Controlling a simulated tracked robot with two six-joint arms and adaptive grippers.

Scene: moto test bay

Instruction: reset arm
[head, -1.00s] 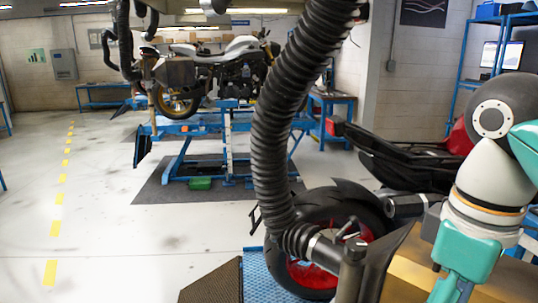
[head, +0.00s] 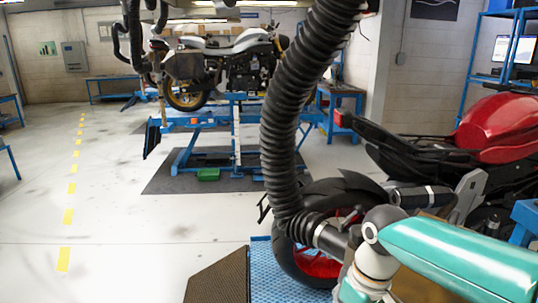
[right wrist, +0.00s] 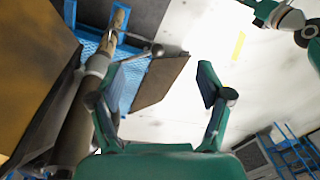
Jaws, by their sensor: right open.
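In the head view my right arm (head: 450,257) reaches in from the lower right, its teal link lying low and nearly level beside the red motorcycle's rear. Its gripper is hidden there. In the right wrist view my right gripper (right wrist: 161,85) is open, with its two teal fingers spread and nothing between them. Below the gap are pale floor and a dark brown ramp plate (right wrist: 160,80). My left gripper is in neither view; a teal and grey arm part shows at the top right of the right wrist view.
A black corrugated hose (head: 282,120) hangs down to the rear of the red motorcycle (head: 495,130), close to my right arm. A blue lift platform (head: 270,272) lies under the wheel. A white motorcycle (head: 225,50) stands on a lift behind. The floor (head: 130,225) at left is clear.

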